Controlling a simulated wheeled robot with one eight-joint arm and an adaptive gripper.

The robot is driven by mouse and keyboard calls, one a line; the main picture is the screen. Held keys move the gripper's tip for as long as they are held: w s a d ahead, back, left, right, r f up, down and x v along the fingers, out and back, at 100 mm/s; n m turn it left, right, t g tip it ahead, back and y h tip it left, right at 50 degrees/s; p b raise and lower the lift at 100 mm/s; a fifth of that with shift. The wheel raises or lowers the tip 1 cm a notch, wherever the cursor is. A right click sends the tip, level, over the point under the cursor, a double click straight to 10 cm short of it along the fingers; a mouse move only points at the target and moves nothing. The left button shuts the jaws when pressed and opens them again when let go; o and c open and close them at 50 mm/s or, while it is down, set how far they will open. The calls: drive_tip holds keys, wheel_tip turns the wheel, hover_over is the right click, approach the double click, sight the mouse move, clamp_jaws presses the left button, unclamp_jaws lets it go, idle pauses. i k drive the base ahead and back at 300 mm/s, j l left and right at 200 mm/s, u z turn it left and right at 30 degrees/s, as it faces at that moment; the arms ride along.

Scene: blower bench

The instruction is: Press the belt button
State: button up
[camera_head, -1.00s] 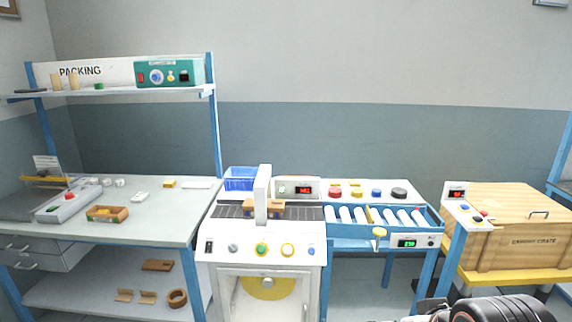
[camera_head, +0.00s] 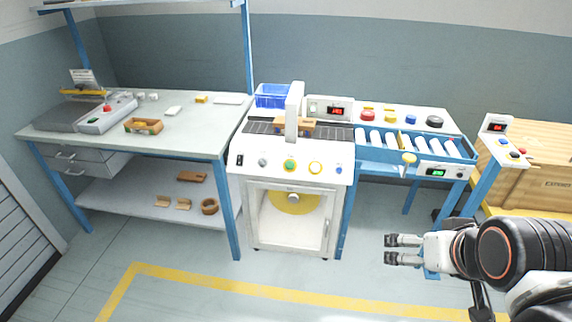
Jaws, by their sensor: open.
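The white machine (camera_head: 257,210) stands in the middle with a dark belt (camera_head: 262,127) across its top. Its sloped front panel carries a black switch (camera_head: 240,160), a grey knob (camera_head: 263,162), a green button (camera_head: 290,166), a yellow-ringed button (camera_head: 315,168) and a blue button (camera_head: 338,170). Labels are too small to read, so I cannot tell which is the belt button. My gripper (camera_head: 387,249) is open and empty at the lower right, pointing left. In the picture it is below and right of the panel, touching nothing.
A brown box (camera_head: 293,129) sits on the belt under a white arch (camera_head: 293,108). A control post (camera_head: 486,180) and wooden crate (camera_head: 549,170) are further right. Open floor lies in front.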

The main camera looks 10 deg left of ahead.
sight(316, 167)
drive_tip(key=i+j, duration=0.1)
drive_tip(key=i, duration=0.45)
drive_tip(key=i+j, duration=0.1)
drive_tip(key=i, duration=0.45)
